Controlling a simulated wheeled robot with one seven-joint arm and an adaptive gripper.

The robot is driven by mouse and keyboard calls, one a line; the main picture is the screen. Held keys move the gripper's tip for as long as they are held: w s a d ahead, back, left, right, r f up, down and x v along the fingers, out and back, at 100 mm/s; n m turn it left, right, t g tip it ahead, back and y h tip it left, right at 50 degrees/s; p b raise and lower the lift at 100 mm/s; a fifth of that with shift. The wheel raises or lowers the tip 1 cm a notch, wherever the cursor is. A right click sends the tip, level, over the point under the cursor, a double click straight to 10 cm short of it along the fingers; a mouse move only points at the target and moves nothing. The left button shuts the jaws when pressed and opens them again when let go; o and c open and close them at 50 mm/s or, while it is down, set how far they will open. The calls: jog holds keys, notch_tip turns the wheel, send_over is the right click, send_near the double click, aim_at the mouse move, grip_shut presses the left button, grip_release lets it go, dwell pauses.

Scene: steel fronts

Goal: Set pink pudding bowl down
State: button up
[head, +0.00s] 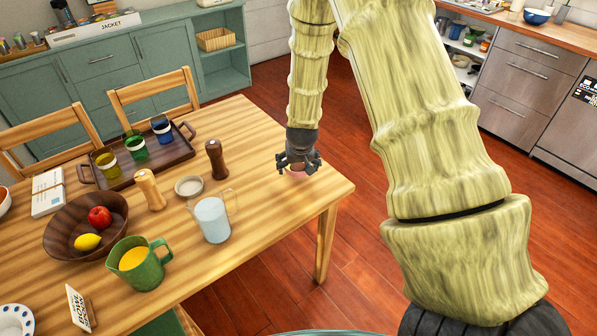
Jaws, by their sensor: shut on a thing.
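My gripper (298,163) points down at the right end of the wooden table (262,140), near the table's far right corner. It is shut on the pink pudding bowl (297,174), of which only a small pink part shows below the fingers. The rest of the bowl is hidden by the gripper. I cannot tell whether the bowl touches the tabletop or hangs just above it.
Left of my gripper stand a dark pepper mill (216,160), a small white dish (189,186) and a clear pitcher (212,219). Further left are a tray (180,152) with cups, a fruit bowl (62,245) and a green jug (140,270). The table's right edge is close.

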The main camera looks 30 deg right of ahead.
jog(key=shift+s+f+p, duration=0.1)
jog(key=shift+f+p, duration=0.3)
jog(key=shift+f, duration=1.3)
jog(key=shift+f, duration=0.1)
jog(key=o, duration=0.8)
jog(key=shift+c, duration=0.2)
